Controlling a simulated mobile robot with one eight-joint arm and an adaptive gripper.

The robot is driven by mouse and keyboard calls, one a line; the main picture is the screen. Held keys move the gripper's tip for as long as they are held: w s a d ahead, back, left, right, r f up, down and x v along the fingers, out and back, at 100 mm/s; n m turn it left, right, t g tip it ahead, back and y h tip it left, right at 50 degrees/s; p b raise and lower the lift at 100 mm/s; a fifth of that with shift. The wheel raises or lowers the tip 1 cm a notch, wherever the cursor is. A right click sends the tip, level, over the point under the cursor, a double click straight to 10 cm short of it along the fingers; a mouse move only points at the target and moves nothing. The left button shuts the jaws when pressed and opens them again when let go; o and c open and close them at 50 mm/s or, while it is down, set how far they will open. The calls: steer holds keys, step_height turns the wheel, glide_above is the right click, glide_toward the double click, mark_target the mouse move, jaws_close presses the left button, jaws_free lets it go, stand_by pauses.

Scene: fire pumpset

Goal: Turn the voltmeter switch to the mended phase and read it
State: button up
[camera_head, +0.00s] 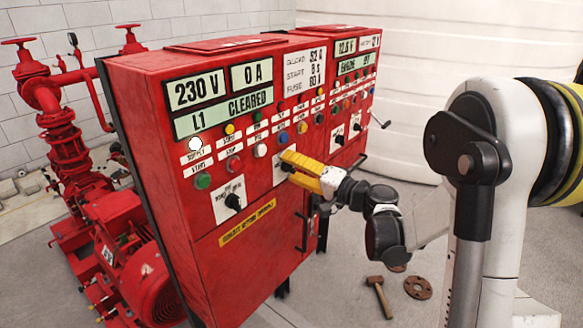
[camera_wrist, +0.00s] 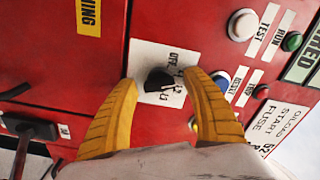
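The voltmeter switch is a black knob (camera_wrist: 157,80) on a white plate marked OFF and smaller position letters, on the red panel front. In the head view its plate (camera_head: 279,172) is mostly hidden behind my gripper (camera_head: 288,160). In the wrist view my gripper (camera_wrist: 161,78) is open, with one yellow finger on each side of the knob and a visible gap to it. The exact pointer position is hard to read. The voltmeter display (camera_head: 196,91) reads 230 V, and the text display (camera_head: 226,113) below it reads L1 CLEARED.
An ammeter display (camera_head: 251,74) reads 0 A. Another selector knob (camera_head: 233,201) sits lower left, and lamps and buttons surround the switch. The red pump (camera_head: 125,240) stands left of the panel. A hammer (camera_head: 379,290) and a flange (camera_head: 417,287) lie on the floor.

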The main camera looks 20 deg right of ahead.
steer(key=shift+s, duration=0.1)
steer(key=v, duration=1.2)
steer(key=shift+a, duration=0.1)
steer(key=s+a+f+n+g+h, duration=0.25)
steer(key=s+a+g, duration=0.3)
steer(key=a, duration=0.35)
steer(key=s+d+f+n+g+h, duration=0.2)
steer(key=s+n+h, duration=0.2)
steer(key=s+h, duration=0.4)
steer(key=shift+s+d+f, duration=0.15)
steer(key=shift+s+f, duration=0.1)
steer(key=shift+s, duration=3.3)
